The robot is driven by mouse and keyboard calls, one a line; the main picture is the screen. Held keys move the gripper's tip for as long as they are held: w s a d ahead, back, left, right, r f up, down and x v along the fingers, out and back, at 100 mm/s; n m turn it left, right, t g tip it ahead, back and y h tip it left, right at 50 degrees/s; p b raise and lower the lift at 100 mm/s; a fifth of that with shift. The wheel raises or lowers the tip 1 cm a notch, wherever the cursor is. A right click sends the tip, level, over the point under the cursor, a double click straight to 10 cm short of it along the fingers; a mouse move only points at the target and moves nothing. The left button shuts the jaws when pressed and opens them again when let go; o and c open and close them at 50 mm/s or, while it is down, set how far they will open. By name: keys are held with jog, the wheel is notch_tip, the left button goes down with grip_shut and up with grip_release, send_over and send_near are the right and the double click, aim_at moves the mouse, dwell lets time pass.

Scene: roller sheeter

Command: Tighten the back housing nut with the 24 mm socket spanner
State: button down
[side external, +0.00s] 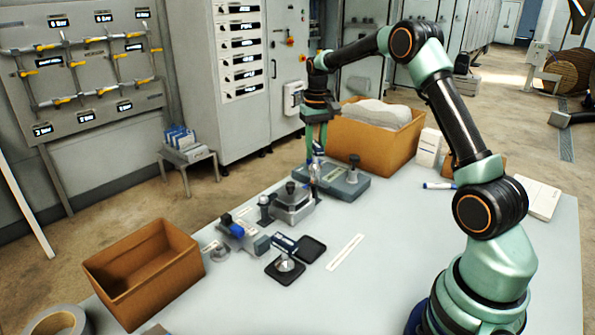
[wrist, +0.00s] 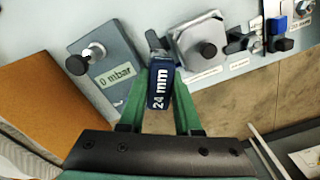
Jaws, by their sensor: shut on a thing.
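The blue 24 mm socket spanner (wrist: 158,88) is between the two green fingers of my gripper (wrist: 160,80) in the wrist view, its white label facing the camera. My gripper (side external: 316,160) is shut on it, above the table between the grey pressure block and the grey housing in the side view. The housing (side external: 292,208) has a square lid with a dark knob; it also shows in the wrist view (wrist: 203,58), just right of the spanner. The back housing nut cannot be made out, and I cannot tell whether the spanner touches anything.
The pressure block (side external: 345,187) with a knob reads "0 mbar" in the wrist view. A box with white contents (side external: 375,135) stands behind it. A blue clamp-like device (side external: 235,231), dark pads (side external: 312,250) and an empty brown box (side external: 145,270) lie nearer.

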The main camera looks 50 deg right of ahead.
jog(key=shift+f, duration=1.2)
dwell(0.5)
jog(key=shift+m, duration=3.6)
